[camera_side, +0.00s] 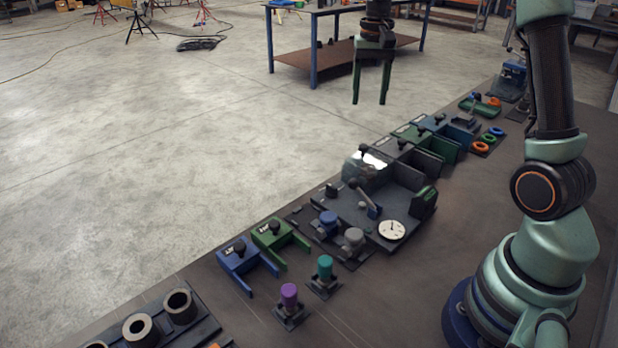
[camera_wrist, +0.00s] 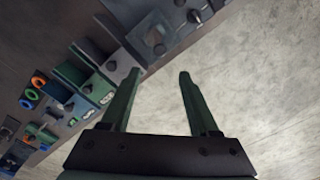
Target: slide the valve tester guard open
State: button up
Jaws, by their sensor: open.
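The valve tester (camera_side: 345,218) is a dark plate with a white dial (camera_side: 392,230), a lever and a green block at its right. A clear, shiny guard (camera_side: 366,166) with a dark knob stands at the tester's far edge in the side view. Whether it covers anything is hard to tell. My gripper (camera_side: 369,101) is open and empty, raised well above the bench and apart from the guard. In the wrist view my gripper's two green fingers (camera_wrist: 160,74) are spread with nothing between them. Part of the tester (camera_wrist: 150,30) shows beyond them; the guard is unclear there.
Dark and green holders (camera_side: 430,145) stand close behind the guard. Orange and green rings (camera_side: 483,142) lie farther back. Blue and green forks (camera_side: 262,248), a purple cylinder (camera_side: 289,296) and a teal cylinder (camera_side: 325,268) stand nearer. Open floor lies left of the bench.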

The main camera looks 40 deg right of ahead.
aim_at(364, 145)
notch_tip(364, 145, down, 12)
jog(key=shift+f, duration=0.1)
dwell(0.5)
jog(key=shift+d, duration=0.1)
grip_shut()
dwell(1.2)
